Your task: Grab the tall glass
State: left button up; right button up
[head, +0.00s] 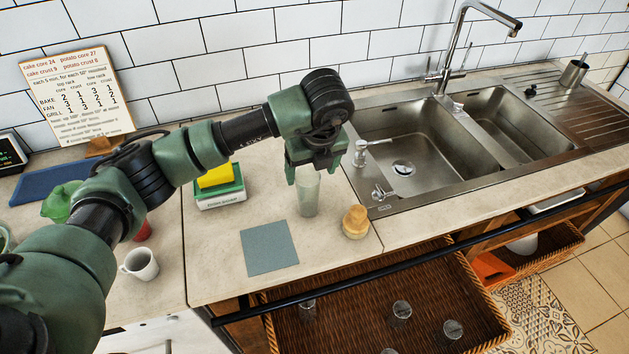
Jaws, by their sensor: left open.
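The tall glass (308,196) is a clear, slightly greenish cylinder. It stands upright on the counter, left of the sink. My left gripper (312,172) is directly above it, pointing down and open. Its fingertips reach the level of the glass's upper part, and the rim is partly hidden behind them. I cannot tell whether either finger touches the glass. My right gripper is out of view.
A wooden-topped brush (355,222) stands just right of the glass. A grey-blue cloth (269,248) lies in front-left, and a yellow sponge on a box (220,185) is behind-left. The metal sink (410,150) is at right. A white mug (141,264) stands at left. A wicker drawer (370,320) with clear glasses is below.

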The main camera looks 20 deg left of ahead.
aim_at(308, 187)
pick_arm(q)
jog(key=p+x, duration=0.1)
jog(key=x, duration=0.1)
jog(key=s+p+x, duration=0.1)
jog(key=p+x, duration=0.1)
jog(key=x, duration=0.1)
jog(key=shift+d+f, duration=0.1)
jog(key=shift+f, duration=0.6)
grip_shut()
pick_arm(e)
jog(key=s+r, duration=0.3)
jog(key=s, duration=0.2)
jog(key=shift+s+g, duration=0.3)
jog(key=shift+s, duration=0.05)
